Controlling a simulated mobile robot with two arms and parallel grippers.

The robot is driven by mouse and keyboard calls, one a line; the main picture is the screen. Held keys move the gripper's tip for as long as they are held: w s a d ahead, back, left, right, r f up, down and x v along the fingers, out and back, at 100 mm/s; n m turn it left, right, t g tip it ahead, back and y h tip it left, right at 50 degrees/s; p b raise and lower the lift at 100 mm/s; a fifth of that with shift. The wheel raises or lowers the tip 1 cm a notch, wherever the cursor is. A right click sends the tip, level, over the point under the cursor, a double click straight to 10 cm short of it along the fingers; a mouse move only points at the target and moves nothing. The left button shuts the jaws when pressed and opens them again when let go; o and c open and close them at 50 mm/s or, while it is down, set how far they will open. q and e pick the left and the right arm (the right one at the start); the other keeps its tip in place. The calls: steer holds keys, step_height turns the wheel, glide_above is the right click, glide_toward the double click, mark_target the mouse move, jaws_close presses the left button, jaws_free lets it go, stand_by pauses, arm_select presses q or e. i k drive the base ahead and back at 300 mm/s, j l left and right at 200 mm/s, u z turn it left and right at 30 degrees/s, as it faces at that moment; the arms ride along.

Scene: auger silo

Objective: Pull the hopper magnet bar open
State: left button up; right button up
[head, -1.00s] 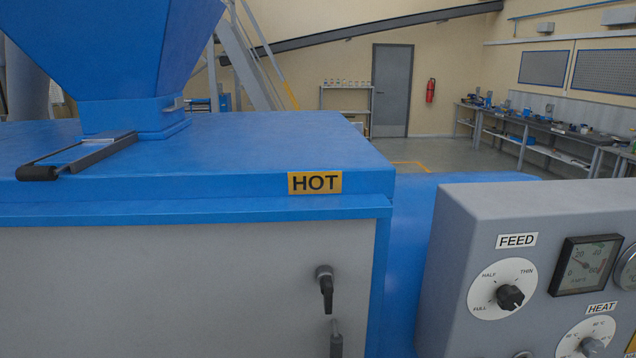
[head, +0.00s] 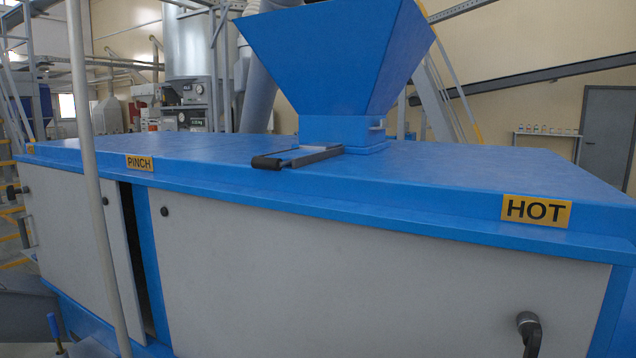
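The blue hopper (head: 335,50) stands on the blue machine top, narrowing to a square blue neck (head: 343,131). The magnet bar (head: 298,158) lies at the foot of the neck, reaching out over the machine top toward the front edge. It has a dark rounded handle (head: 267,163) at its front left end and a dark arm along its right side. How far the bar reaches into the neck is hidden. Neither of my grippers shows in the head view.
A grey vertical pole (head: 93,180) crosses the left side. The machine's grey front panel (head: 330,285) has a black handle (head: 530,330). A dark gap (head: 131,250) shows beside the left panel (head: 75,240). Yellow PINCH (head: 139,163) and HOT (head: 536,210) labels mark the top edge.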

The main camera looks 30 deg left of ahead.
mark_target(273, 162)
steer(key=k+j+u, duration=0.1)
steer(key=u, duration=0.9)
steer(key=k+j, duration=0.05)
steer(key=k, duration=0.05)
